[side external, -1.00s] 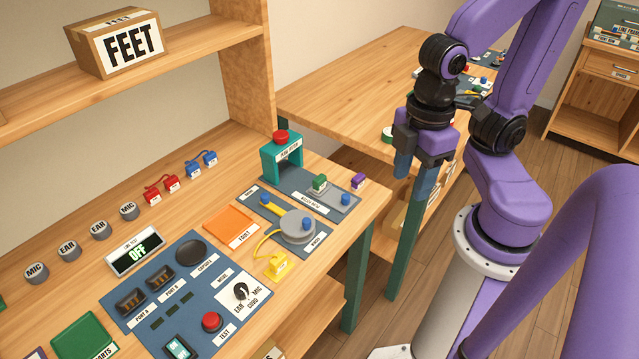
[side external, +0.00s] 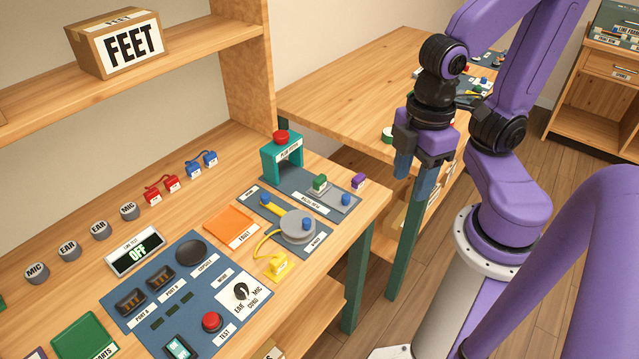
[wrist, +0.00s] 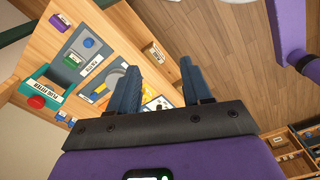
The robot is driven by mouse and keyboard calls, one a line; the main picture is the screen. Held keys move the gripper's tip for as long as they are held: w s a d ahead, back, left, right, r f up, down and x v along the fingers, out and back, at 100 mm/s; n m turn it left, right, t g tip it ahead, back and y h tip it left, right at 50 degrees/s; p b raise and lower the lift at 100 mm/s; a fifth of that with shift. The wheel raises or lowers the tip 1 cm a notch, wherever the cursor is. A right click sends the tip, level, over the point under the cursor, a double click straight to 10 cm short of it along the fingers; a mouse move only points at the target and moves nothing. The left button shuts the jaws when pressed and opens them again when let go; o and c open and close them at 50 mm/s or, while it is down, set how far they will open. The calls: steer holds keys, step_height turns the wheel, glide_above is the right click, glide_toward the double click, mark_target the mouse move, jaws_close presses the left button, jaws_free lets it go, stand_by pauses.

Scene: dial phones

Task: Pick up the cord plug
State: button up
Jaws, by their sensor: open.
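A yellow plug block (side external: 277,265) lies on the bench at the front edge of the winder panel. A yellow cord (side external: 262,244) runs from it toward the grey winder disc (side external: 297,229). My gripper (side external: 413,178) hangs to the right of the bench, well apart from the plug, with its blue fingers pointing down. In the wrist view my gripper (wrist: 157,65) is open, with nothing between the fingers. The winder disc (wrist: 113,80) shows there partly behind the left finger. I cannot make out the plug clearly in that view.
A teal press with a red button (side external: 281,155) stands behind the winder. Red blocks (side external: 162,188) and blue blocks (side external: 203,163) with cords sit along the back. A panel with a red button (side external: 211,321) lies left of the plug. Open floor lies beyond the bench edge.

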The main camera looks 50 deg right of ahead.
steer(key=shift+o, duration=0.3)
steer(key=o, duration=0.4)
